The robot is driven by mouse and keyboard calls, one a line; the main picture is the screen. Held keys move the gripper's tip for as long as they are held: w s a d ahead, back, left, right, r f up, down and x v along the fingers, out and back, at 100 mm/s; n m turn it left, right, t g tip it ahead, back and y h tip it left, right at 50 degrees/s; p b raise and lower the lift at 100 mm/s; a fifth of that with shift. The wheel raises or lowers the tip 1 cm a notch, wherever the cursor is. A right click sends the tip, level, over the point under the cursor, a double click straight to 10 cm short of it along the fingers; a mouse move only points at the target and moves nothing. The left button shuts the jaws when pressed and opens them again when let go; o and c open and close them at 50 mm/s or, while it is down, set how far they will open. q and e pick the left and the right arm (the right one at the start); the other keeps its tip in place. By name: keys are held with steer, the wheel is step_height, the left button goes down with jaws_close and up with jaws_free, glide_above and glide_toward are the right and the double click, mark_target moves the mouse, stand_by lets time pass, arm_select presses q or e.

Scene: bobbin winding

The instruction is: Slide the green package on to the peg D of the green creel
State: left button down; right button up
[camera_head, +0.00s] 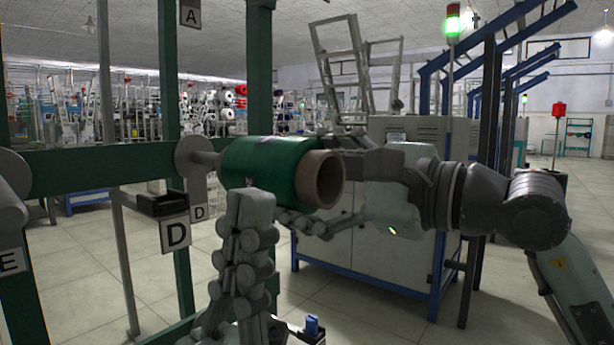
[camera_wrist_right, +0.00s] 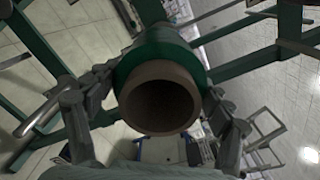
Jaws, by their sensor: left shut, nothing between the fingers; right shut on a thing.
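The green package (camera_head: 262,165), green yarn on a brown tube, lies sideways in the head view. Its open tube end (camera_head: 326,178) faces right, and it also shows in the wrist view (camera_wrist_right: 158,97). My right gripper (camera_head: 308,182) is shut on the package, with fingers on both sides in the wrist view (camera_wrist_right: 152,108). Peg D (camera_head: 210,159) sticks out from a round grey disc on the green creel (camera_head: 85,172). The package's left end meets the peg in the picture; how far the peg goes inside is hidden. My left gripper (camera_head: 250,205) is shut and empty, pointing up below the package.
Another disc with sign E (camera_head: 10,262) is at the left edge. A grey cabinet (camera_head: 350,250) on a blue frame stands behind my right arm. The front floor is open.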

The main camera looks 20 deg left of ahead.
steer(key=shift+a+r, duration=0.1)
steer(key=shift+a, duration=0.05)
steer(key=shift+x, duration=2.9)
steer(key=shift+a, duration=0.1)
steer(key=shift+x, duration=1.6)
steer(key=shift+f+b, duration=0.55)
steer(key=shift+b, duration=0.15)
steer(key=o, duration=1.4)
